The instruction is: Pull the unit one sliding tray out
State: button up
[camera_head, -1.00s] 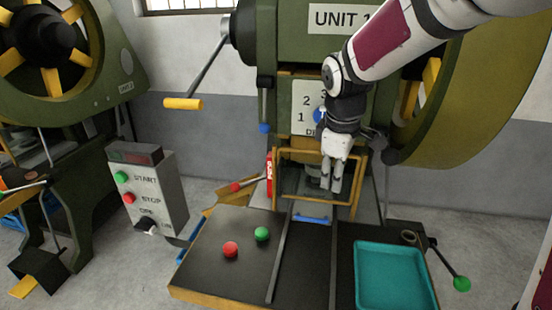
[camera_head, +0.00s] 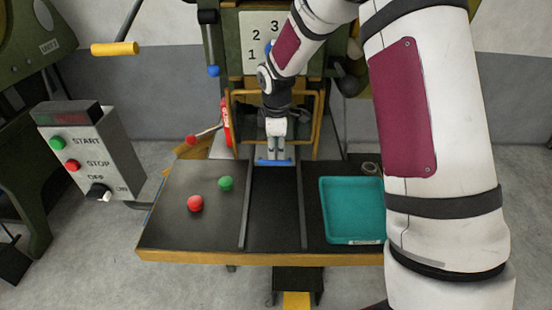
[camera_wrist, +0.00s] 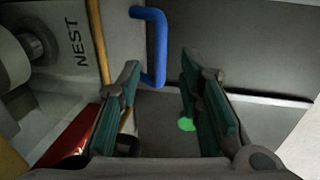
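The unit one sliding tray shows mainly by its blue handle (camera_head: 274,162), a low bar at the back end of the channel between two dark rails on the table. In the wrist view the blue handle (camera_wrist: 158,45) stands on a pale grey plate (camera_wrist: 122,40), ahead of the fingers. My gripper (camera_head: 276,155) points down in front of the press opening, close to the handle. In the wrist view my gripper (camera_wrist: 160,68) is open, with a clear gap between its green-padded fingers and nothing held. Most of the tray is hidden inside the press.
The black table (camera_head: 180,215) carries a red button (camera_head: 195,204) and a green button (camera_head: 226,183) at left, and a teal bin (camera_head: 350,238) at right. A yellow guard frame (camera_head: 232,125) surrounds the opening. The control box (camera_head: 90,160) stands left. The channel (camera_head: 274,215) is clear.

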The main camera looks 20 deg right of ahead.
aim_at(276, 162)
jog(key=f, duration=0.3)
jog(key=w+f, duration=0.1)
jog(key=f, duration=0.1)
jog(key=shift+d+f, duration=0.15)
jog(key=shift+f, duration=0.15)
jog(key=shift+c, duration=0.3)
grip_shut()
